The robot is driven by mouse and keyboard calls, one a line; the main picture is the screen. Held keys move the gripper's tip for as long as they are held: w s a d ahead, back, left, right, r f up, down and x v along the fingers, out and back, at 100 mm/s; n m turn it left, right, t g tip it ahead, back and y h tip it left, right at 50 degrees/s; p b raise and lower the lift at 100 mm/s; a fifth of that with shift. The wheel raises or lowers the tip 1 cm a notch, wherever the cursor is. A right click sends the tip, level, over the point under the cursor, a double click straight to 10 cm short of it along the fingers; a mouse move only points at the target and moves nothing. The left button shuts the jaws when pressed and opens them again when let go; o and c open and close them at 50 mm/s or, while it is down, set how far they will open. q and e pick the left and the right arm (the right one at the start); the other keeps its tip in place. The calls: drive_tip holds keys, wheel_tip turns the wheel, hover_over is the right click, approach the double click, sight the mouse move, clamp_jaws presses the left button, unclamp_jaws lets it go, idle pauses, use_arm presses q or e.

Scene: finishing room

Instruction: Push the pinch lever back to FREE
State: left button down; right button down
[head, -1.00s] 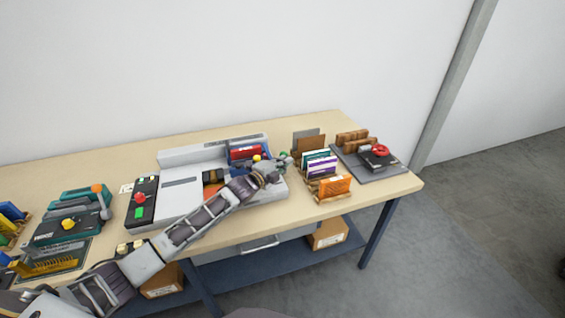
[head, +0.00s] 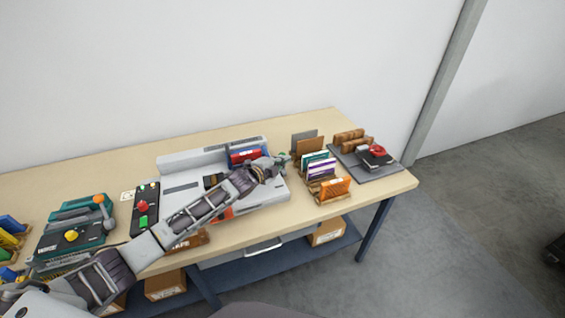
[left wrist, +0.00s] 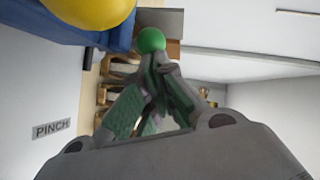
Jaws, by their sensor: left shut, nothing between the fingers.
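The grey-white machine (head: 262,196) lies on the bench, and my left arm reaches across it from the left. My left gripper (head: 279,161) is at the machine's right end. In the left wrist view its fingers (left wrist: 157,62) are shut and empty, with the tips right at a green ball knob (left wrist: 152,40), apparently the lever's end. I cannot tell whether they touch it. The lever's shaft is hidden. A yellow ball (left wrist: 92,12) is close at upper left, beside a blue part.
Racks with coloured booklets (head: 321,168) stand just right of the gripper. A dark press with a red knob (head: 375,155) is farther right. A panel with red and green buttons (head: 144,208) and a teal machine (head: 75,230) are at left. The bench front right is clear.

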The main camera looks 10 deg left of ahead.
use_arm(q)
drive_tip(key=shift+w+a+r+p, duration=0.2)
drive_tip(key=shift+w+r+p, duration=0.05)
drive_tip(key=shift+p, duration=0.15)
drive_tip(key=shift+w+a+p, duration=0.25)
drive_tip(key=shift+w+p, duration=0.1)
drive_tip(key=shift+w, duration=0.1)
drive_tip(key=shift+w+a, duration=0.15)
drive_tip(key=shift+w, duration=0.1)
drive_tip(key=shift+w+a, duration=0.15)
drive_tip(key=shift+w, duration=0.05)
drive_tip(key=shift+w+a, duration=0.1)
drive_tip(key=shift+a, duration=0.05)
use_arm(e)
drive_tip(key=shift+w+d+r, duration=0.15)
drive_tip(key=shift+r, duration=0.4)
drive_tip(key=shift+w+d+r, duration=0.1)
drive_tip(key=shift+r, duration=0.4)
drive_tip(key=shift+d, duration=0.1)
